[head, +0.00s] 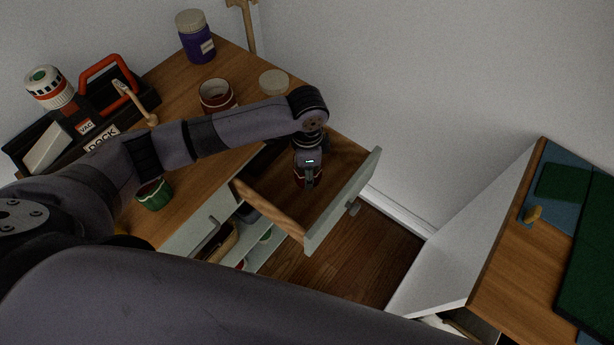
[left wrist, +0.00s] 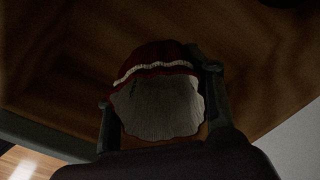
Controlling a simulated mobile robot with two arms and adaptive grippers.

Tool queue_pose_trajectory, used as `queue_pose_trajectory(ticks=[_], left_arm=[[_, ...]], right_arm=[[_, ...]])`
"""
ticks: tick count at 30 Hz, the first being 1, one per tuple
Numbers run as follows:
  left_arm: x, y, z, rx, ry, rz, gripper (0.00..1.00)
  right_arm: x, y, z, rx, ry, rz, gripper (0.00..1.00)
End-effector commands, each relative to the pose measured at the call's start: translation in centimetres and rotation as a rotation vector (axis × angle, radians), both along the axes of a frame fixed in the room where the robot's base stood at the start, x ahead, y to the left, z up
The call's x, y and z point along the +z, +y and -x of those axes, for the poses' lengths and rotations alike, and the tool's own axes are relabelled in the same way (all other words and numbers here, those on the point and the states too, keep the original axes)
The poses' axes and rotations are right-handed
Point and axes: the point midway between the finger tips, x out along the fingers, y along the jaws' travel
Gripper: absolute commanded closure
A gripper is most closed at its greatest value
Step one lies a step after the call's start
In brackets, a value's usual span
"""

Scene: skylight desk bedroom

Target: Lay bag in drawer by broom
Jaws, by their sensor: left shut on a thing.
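My left gripper (head: 308,180) reaches down into the open drawer (head: 327,205) of the wooden-topped cabinet. It is shut on the bag (left wrist: 158,105), which looks dark red with a pale, wavy-edged part in the left wrist view. In the head view only a small dark red bit of the bag (head: 298,172) shows beside the fingers. The bag is inside or just above the drawer; I cannot tell whether it touches the bottom. A tan wooden pole (head: 246,25), perhaps the broom, stands by the wall behind the cabinet. My right gripper is out of view.
The cabinet top holds a purple jar (head: 197,45), a red-brown bowl (head: 216,95), a round pale lid (head: 273,82), a green cup (head: 154,194) and a black dock (head: 105,125). A white-sided desk (head: 505,260) stands right, with bare floor (head: 365,250) between.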

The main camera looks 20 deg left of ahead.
Motion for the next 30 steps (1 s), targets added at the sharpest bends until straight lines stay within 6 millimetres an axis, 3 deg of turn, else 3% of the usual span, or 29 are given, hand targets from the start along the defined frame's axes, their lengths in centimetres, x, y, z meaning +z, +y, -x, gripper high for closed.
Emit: queue_pose_trajectory(ticks=[8, 20, 21, 30], left_arm=[[-3.8, 0.0, 0.1, 0.000, 0.003, -0.001, 0.71], [-4.3, 0.0, 0.1, -0.001, 0.001, 0.000, 0.71], [-4.2, 0.0, 0.1, -0.001, 0.000, -0.001, 0.51], [-4.2, 0.0, 0.1, -0.001, 0.000, -0.001, 0.33]], right_arm=[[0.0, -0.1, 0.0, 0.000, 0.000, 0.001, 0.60], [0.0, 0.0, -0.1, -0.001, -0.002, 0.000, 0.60], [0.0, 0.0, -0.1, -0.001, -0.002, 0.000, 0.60], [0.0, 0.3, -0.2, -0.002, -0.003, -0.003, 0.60]])
